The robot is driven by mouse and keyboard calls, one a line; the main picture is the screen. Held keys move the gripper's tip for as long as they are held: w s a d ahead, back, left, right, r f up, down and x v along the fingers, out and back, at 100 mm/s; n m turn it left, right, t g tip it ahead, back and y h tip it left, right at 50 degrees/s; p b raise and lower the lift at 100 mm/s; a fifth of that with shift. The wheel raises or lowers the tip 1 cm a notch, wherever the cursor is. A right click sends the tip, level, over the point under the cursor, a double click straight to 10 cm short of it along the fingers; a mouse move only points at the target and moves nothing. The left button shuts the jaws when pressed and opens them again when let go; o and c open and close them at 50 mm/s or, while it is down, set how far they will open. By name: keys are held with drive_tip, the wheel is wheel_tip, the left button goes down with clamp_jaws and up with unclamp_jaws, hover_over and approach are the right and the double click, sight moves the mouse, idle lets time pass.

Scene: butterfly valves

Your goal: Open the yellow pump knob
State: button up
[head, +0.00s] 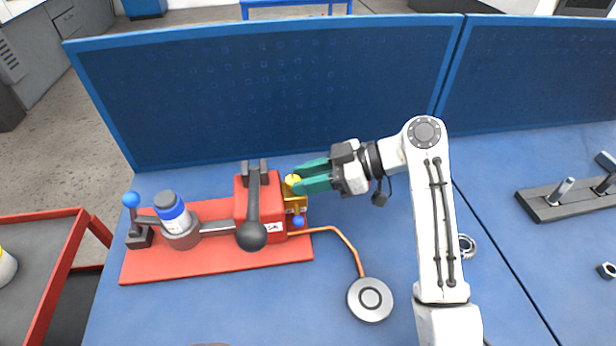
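The yellow pump knob (292,181) sits on a small yellow block (295,203) at the right side of the red pump body (243,207). My gripper (301,179) comes in from the right with its two green fingers at the knob. The fingers are apart, one towards the back and one towards the front, and their tips reach the knob's right side. I cannot tell whether they touch or grip it. A blue ball (298,221) hangs below the yellow block.
A copper pipe (345,240) runs to a round grey disc (370,299). A blue panel (260,95) stands behind. The front middle of the table is clear.

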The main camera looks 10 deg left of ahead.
drive_tip(key=shift+o, duration=0.9)
drive_tip(key=b+v, duration=0.1)
drive_tip(key=v, duration=0.9)
drive_tip(key=shift+d+r+b, duration=0.15)
drive_tip(key=shift+d+b, duration=0.15)
drive_tip(key=shift+d, duration=0.1)
